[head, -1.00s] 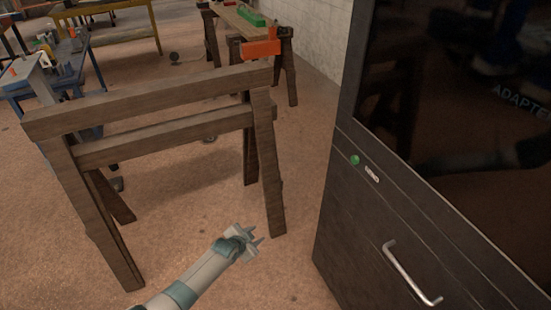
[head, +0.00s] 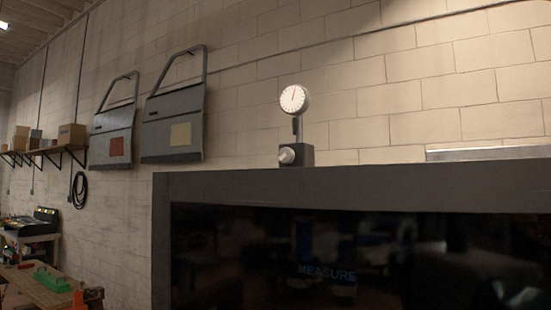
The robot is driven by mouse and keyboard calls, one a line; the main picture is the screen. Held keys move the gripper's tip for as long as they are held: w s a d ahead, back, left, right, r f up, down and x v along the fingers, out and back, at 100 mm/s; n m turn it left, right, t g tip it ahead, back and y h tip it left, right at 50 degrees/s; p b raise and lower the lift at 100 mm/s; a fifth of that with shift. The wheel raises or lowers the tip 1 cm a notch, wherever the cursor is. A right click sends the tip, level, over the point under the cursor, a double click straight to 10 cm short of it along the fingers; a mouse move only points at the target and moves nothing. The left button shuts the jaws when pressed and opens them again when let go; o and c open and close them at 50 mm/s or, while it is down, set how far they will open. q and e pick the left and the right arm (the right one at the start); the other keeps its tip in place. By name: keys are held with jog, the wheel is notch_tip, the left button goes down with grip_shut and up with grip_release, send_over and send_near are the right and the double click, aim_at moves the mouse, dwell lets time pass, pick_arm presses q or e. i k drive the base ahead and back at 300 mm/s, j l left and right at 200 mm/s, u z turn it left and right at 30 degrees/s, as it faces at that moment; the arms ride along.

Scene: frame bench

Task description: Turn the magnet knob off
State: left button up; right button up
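The magnet knob (head: 287,155) is a round, light grey knob on the front of a small dark magnetic base (head: 307,156). The base stands on the top edge of a large dark cabinet (head: 350,187). A short post rises from the base to a round white dial gauge (head: 294,99) with a red needle. The knob's on or off marking is too small to read. Neither of my grippers shows in the head view now.
The cabinet has a dark glossy screen (head: 330,260) reading "MEASURE". Two grey car door panels (head: 173,120) hang on the block wall. A shelf with boxes (head: 70,135) and a workbench with a green tool (head: 52,279) are at the left.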

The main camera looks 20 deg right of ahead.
aim_at(286, 155)
jog(key=i+z, duration=0.1)
jog(key=z, duration=2)
jog(key=j+z, duration=0.25)
jog(key=z, duration=0.15)
jog(key=k+j+z, duration=0.1)
jog(key=j+z, duration=0.15)
jog(key=z, duration=0.15)
jog(key=j+z, duration=0.2)
jog(key=z, duration=0.15)
jog(key=k+j+z, duration=0.15)
jog(key=z, duration=0.25)
jog(key=k+j+z, duration=0.9)
jog(key=k, duration=0.25)
jog(key=k+j, duration=0.15)
jog(key=k, duration=0.25)
jog(key=k+j, duration=0.15)
jog(key=k, duration=0.2)
